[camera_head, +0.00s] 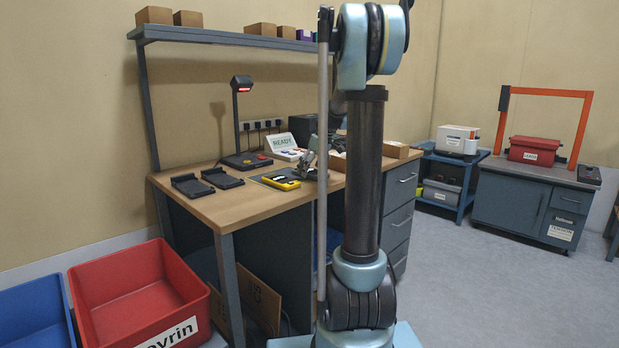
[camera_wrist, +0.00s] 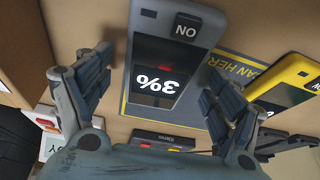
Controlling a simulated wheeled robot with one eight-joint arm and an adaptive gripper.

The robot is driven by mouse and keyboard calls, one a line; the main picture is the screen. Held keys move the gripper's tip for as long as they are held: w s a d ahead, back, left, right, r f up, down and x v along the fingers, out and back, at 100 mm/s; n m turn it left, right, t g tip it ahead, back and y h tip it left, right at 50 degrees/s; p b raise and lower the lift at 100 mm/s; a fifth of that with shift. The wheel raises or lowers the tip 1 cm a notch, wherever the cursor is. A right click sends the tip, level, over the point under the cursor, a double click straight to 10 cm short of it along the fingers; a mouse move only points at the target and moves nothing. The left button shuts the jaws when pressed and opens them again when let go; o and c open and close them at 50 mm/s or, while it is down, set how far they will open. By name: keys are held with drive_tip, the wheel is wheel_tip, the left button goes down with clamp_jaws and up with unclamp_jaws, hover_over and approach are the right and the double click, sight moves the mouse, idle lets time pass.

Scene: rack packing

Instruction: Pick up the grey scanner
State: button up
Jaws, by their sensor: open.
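The grey scanner (camera_wrist: 172,62) lies on the table in the wrist view, its lit screen reading "3%" upside down beside a dark "ON" key. It is partly over a grey mat (camera_wrist: 236,66) with a yellow border and lettering. My gripper (camera_wrist: 160,72) is open, one finger on each side of the scanner, with visible gaps and no clear contact. In the head view my gripper (camera_head: 310,160) is low over the workbench, partly behind my arm; the grey scanner cannot be made out there.
A yellow scanner (camera_wrist: 287,84) lies close to my right finger; it also shows in the head view (camera_head: 281,183). A stand base (camera_wrist: 160,141) with coloured buttons is nearby. Two black trays (camera_head: 193,186) lie on the workbench (camera_head: 232,209). A red bin (camera_head: 137,290) stands at front left.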

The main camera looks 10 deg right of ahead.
drive_tip(key=shift+f, duration=0.2)
drive_tip(key=c, duration=1.3)
drive_tip(key=shift+r, duration=0.1)
drive_tip(key=shift+c, duration=0.2)
